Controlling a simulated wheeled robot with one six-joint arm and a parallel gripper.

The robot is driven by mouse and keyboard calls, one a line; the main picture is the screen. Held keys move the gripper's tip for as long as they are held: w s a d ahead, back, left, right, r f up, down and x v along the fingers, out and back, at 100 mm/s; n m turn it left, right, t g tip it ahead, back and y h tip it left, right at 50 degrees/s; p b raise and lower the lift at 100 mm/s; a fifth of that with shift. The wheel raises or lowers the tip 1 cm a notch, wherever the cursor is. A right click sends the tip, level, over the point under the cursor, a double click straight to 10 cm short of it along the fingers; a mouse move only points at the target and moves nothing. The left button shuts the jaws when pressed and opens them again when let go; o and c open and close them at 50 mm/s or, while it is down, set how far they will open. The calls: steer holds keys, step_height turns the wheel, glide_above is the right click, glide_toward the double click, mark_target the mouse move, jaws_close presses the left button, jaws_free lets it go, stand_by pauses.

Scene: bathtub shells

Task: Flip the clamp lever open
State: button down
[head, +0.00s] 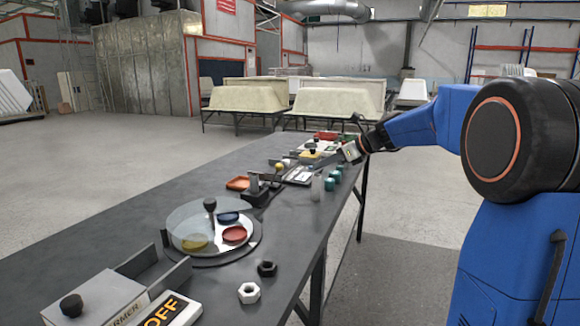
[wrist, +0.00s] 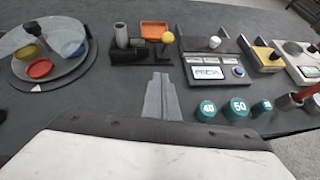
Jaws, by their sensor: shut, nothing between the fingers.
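My gripper (head: 318,165) reaches over the far part of the long dark table in the head view. Its two grey fingers (wrist: 160,78) lie together with nothing between them in the wrist view. A red handle (wrist: 290,101) with a pale metal part beside it is at the right edge of the wrist view, partly cut off; it may be the clamp lever, but I cannot tell for sure. My gripper is apart from it, to its left.
Teal weights (wrist: 239,108) stand right of my fingers. A control panel (wrist: 219,72), a yellow-ball lever (wrist: 167,38) and an orange tray (wrist: 155,30) lie beyond. A covered round dish (wrist: 40,62) is at left. Hex nuts (head: 249,293) lie near the table's front.

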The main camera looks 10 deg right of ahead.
steer(key=shift+w+d+r, duration=0.1)
steer(key=shift+w+d, duration=0.1)
steer(key=shift+w, duration=0.3)
steer(key=x, duration=1)
steer(key=shift+a, duration=0.1)
steer(key=shift+w+a+r, duration=0.25)
steer(key=shift+w+a, duration=0.4)
steer(key=shift+w, duration=0.05)
steer(key=shift+w+a+r, duration=0.2)
steer(key=shift+w+a, duration=0.4)
steer(key=shift+w, duration=0.1)
steer(key=shift+r, duration=0.1)
